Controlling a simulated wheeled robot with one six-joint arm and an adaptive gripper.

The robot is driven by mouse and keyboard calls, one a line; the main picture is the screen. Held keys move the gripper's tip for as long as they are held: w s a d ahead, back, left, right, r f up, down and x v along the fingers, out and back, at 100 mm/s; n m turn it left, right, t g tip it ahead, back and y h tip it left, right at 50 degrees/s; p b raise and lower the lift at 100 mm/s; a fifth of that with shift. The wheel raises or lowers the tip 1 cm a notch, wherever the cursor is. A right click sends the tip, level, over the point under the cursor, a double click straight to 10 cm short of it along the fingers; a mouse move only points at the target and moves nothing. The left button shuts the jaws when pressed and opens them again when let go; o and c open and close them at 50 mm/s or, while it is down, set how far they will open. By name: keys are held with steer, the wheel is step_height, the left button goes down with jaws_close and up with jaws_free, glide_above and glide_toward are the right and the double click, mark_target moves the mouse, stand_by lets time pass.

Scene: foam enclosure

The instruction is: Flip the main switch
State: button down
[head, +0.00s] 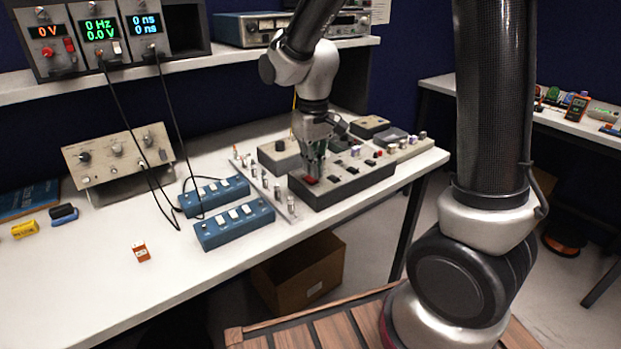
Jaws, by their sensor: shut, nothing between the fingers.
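A dark grey box (345,188) with a row of switches on its top stands near the right end of the white bench. A red switch (309,180) sits at its left end; no label is readable, so I cannot confirm that it is the main switch. My gripper (316,172) points down over this left end, shut and empty, with its fingertips close to the red switch. I cannot tell whether they touch it. The switch's position, up or down, is too small to tell.
Two blue switch boxes (235,226) and a panel of upright posts (266,188) stand left of the dark box. More boxes (390,142) stand behind it. A shelf with instruments (100,40) hangs above.

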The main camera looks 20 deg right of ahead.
mark_target(313, 180)
steer(key=shift+f, duration=0.95)
stand_by(0.3)
steer(key=shift+r, duration=3.5)
